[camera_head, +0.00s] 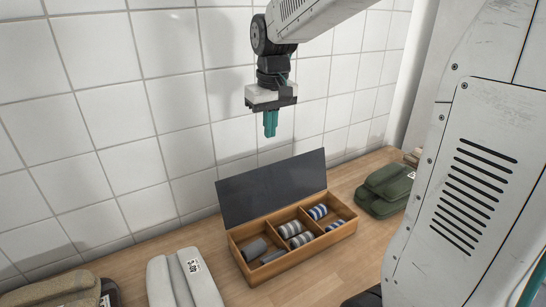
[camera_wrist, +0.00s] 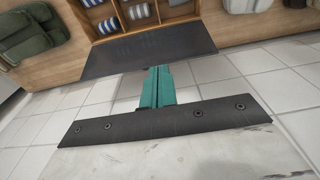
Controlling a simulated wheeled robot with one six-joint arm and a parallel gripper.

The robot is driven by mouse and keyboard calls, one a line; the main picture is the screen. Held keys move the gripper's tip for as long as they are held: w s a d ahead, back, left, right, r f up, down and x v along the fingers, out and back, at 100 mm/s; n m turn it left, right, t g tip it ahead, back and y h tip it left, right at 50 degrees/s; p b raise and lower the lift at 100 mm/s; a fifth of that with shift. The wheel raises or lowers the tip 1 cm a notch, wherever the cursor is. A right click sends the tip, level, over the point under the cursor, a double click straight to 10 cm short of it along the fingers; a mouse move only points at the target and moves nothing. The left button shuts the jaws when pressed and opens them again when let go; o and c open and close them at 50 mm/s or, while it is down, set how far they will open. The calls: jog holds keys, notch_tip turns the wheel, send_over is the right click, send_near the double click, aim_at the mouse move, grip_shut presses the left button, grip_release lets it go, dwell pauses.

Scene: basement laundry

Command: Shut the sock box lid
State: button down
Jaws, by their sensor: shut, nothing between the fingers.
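The sock box (camera_head: 288,267) is a wooden box with compartments on the counter, holding grey and striped rolled socks. Its dark lid (camera_head: 272,187) stands open, raised at the back edge near the tiled wall. My gripper (camera_head: 270,133) is shut and empty, pointing down above the lid and apart from it. In the wrist view the teal fingers of my gripper (camera_wrist: 156,70) are together, just below the dark lid (camera_wrist: 150,50) in the picture. The box (camera_wrist: 186,12) shows beyond the lid at the top of that view, with part of it cut off.
Folded green cloth (camera_head: 385,190) lies right of the box, also at the upper left of the wrist view (camera_wrist: 32,32). Light grey folded cloth (camera_head: 183,281) and brown folded cloth (camera_head: 55,291) lie to the left. The tiled wall (camera_head: 110,110) rises close behind the lid. Bare counter (camera_head: 350,262) lies in front.

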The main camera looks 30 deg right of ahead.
jog(key=w+d+f, duration=0.3)
jog(key=w, duration=0.3)
jog(key=w+d+f, duration=0.3)
jog(key=w, duration=0.3)
jog(key=shift+s+f, duration=0.5)
jog(key=shift+f, duration=1)
jog(key=shift+s+f, duration=0.5)
jog(key=shift+f, duration=1.05)
jog(key=shift+s+f, duration=0.5)
jog(key=shift+f, duration=1)
